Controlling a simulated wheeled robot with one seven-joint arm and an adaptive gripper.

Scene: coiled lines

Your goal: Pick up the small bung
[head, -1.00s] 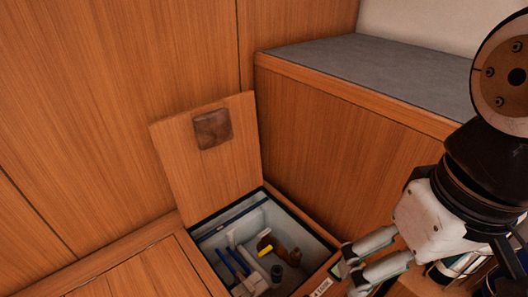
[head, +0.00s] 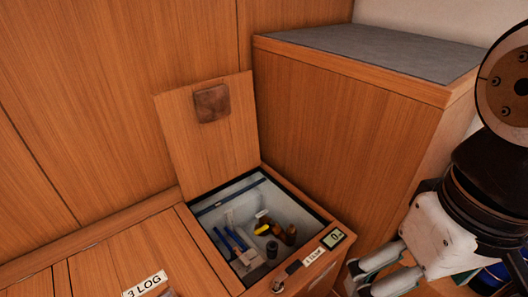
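An open locker (head: 322,217) in the wooden bench holds several small items. Among them is a small dark grey cylinder (head: 272,249), upright near the front of the well, which looks like the small bung; I cannot be sure at this size. My gripper (head: 356,279) is at the lower right, outside the locker and to the right of it. Its two fingers are apart with nothing visible between them.
Blue-handled items (head: 232,238), a yellow item (head: 262,228) and brown bottle-like items (head: 290,234) crowd the well. The raised lid (head: 225,150) leans at the back. A small display (head: 336,237) sits on the rim. A tall grey-topped cabinet (head: 350,120) stands right of the locker.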

